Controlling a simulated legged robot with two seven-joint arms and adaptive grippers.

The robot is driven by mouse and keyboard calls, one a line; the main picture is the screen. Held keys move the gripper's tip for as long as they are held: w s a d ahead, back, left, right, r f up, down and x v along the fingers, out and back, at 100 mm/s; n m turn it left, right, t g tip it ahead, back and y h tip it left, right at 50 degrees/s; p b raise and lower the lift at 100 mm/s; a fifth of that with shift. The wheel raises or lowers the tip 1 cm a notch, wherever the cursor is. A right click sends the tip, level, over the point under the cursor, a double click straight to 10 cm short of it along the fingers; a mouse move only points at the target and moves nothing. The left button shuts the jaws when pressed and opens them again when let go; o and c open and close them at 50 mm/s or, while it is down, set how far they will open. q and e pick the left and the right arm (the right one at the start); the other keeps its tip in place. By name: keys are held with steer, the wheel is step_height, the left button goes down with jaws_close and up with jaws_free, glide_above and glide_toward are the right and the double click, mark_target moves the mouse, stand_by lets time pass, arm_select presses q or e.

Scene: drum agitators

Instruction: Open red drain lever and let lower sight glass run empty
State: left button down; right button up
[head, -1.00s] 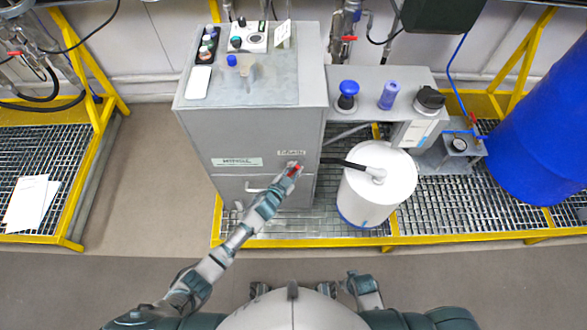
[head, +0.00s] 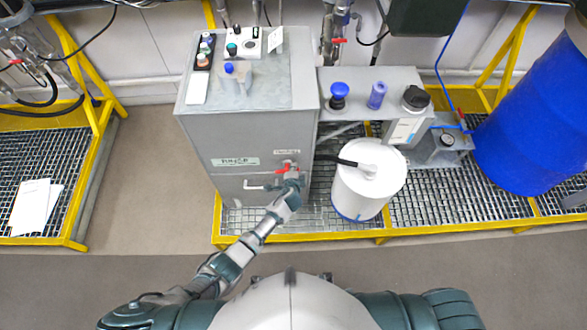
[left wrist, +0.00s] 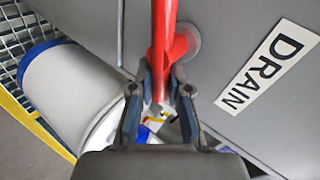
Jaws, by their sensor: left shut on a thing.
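The red drain lever (head: 287,167) is on the front of the grey cabinet (head: 240,140), below a small white label (head: 287,152). In the left wrist view the red lever (left wrist: 165,35) runs down between my fingers, beside a DRAIN label (left wrist: 265,66). My left gripper (head: 291,180) is at the lever; in the left wrist view my left gripper (left wrist: 160,88) is shut on its lower part. I cannot make out the lower sight glass or any level in it. My right gripper is out of view.
A white drum (head: 367,185) with a black hose stands right of the cabinet on the yellow-edged grating (head: 440,197). A grey side shelf (head: 360,83) carries blue and black items. A large blue barrel (head: 530,130) stands at far right. The floor left of the cabinet is clear.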

arm_select(q)
steer(key=shift+d+f+m+y, duration=0.15)
steer(key=shift+f+m+y, duration=0.1)
steer(key=shift+m+y, duration=0.35)
steer(key=shift+f, duration=0.1)
steer(key=c, duration=1.1)
jaws_free()
steer(key=shift+w+f, duration=0.1)
steer(key=shift+d, duration=0.1)
steer(key=v, duration=1.2)
steer(key=shift+w+d, duration=0.1)
steer(key=shift+d, duration=0.1)
